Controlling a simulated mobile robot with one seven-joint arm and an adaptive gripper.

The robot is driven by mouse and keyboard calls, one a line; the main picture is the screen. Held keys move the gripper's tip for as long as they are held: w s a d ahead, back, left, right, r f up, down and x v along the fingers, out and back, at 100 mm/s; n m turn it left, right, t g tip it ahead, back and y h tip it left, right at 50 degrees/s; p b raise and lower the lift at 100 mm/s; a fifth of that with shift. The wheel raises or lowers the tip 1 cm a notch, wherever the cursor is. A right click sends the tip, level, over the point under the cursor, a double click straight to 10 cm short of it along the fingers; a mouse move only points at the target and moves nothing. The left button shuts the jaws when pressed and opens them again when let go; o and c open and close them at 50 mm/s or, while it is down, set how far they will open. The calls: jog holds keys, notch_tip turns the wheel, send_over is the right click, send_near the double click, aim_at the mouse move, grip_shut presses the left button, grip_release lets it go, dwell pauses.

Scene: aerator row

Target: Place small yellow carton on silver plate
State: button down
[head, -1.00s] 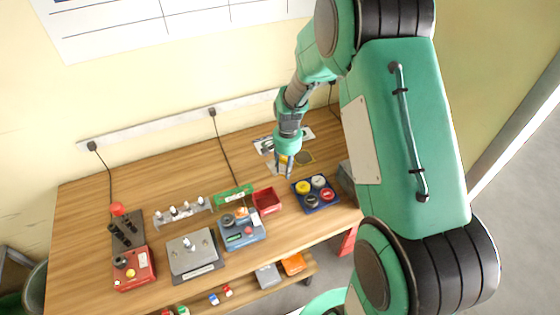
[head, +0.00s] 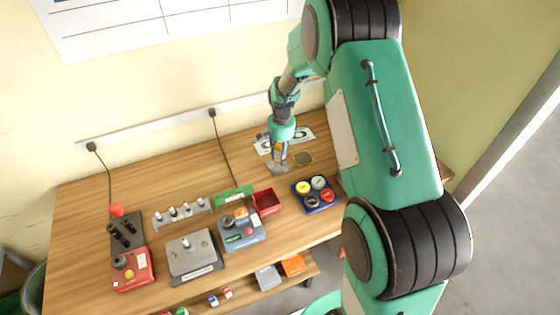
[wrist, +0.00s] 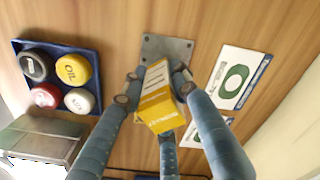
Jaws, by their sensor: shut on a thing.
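The small yellow carton (wrist: 157,98) is yellow with a pale, lined label. My gripper (wrist: 155,90) has its fingers shut around it in the wrist view; the carton is tilted in that picture. In the head view my gripper (head: 281,157) points down over the back right of the bench, and the carton is mostly hidden by the fingers. The silver plate (wrist: 178,45) is a flat grey square with corner holes, just beyond the carton in the wrist view. The carton overlaps its near edge in that view; I cannot tell whether they touch.
A blue tray (head: 327,205) with several round caps is at the bench's right. A red bin (head: 266,202) stands left of it. White cards with green rings (wrist: 235,77) lie beside the plate. A metal box (wrist: 40,140) shows at lower left in the wrist view.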

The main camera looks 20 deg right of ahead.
aim_at(280, 143)
jog(key=shift+w+f, duration=0.1)
jog(key=shift+w, duration=0.25)
jog(key=shift+f+b, duration=0.35)
jog(key=shift+f, duration=1.35)
jog(key=shift+f, duration=0.15)
jog(key=c, duration=1.4)
grip_release()
jog(key=shift+o, duration=0.2)
jog(key=r+p, duration=0.1)
jog(key=r, duration=1.1)
jog(key=shift+d+r, duration=0.15)
jog(key=shift+d, duration=0.05)
